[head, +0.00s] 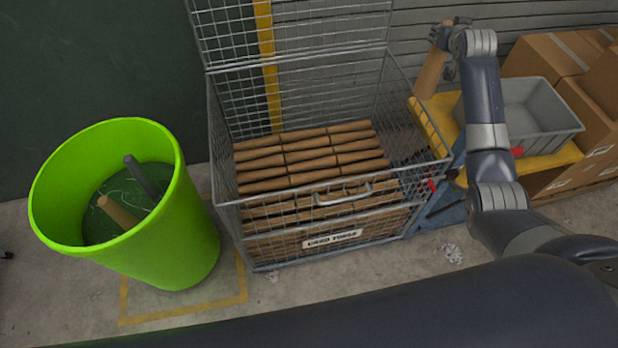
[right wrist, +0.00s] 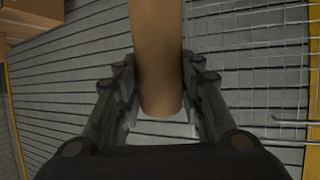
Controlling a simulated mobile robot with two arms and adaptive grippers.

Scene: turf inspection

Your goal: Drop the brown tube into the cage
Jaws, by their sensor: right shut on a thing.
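A brown tube (head: 431,72) is held by my right gripper (head: 449,50) above the yellow cart, to the right of the cage. In the right wrist view the tube (right wrist: 158,60) stands between the two fingers of the gripper (right wrist: 160,95), which is shut on it. The wire cage (head: 320,200) stands in the middle with its lid raised at the back. Rows of brown tubes (head: 310,155) lie inside it, and a label plate is on its front. My left gripper is not in view.
A green bin (head: 190,235) with a brown tube (head: 120,213) and a dark tube (head: 143,178) stands left of the cage. A grey tray (head: 560,122) sits on the yellow cart (head: 436,122). Cardboard boxes (head: 550,58) stand at the far right.

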